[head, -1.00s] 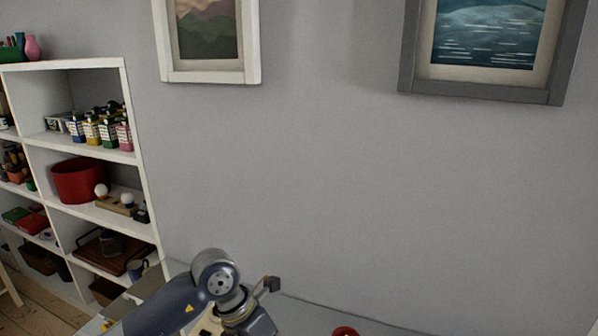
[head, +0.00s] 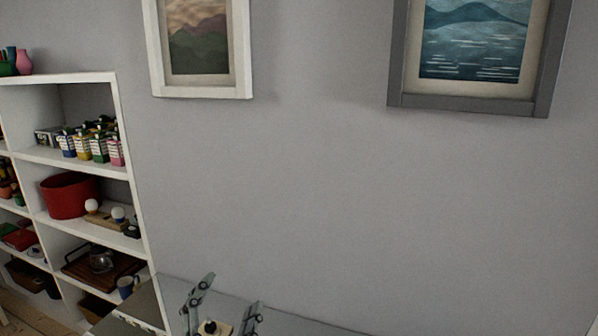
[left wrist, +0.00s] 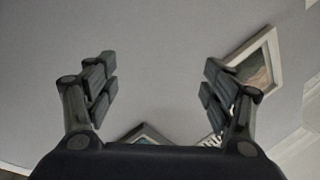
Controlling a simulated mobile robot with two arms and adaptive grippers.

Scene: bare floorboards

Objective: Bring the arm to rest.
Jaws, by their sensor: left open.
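My left gripper (head: 230,293) shows at the bottom of the head view, left of centre. Its two grey fingers point up and stand apart, with nothing between them. The rest of the left arm is mostly out of the head view. My right gripper is in neither view.
A white shelf unit (head: 135,175) with bottles, a red bin (head: 68,198) and a blue mug (head: 126,287) stands at the left. A grey surface (head: 285,318) runs along the wall's foot. Two framed pictures, one white-framed (head: 247,50) and one grey-framed (head: 470,103), hang above.

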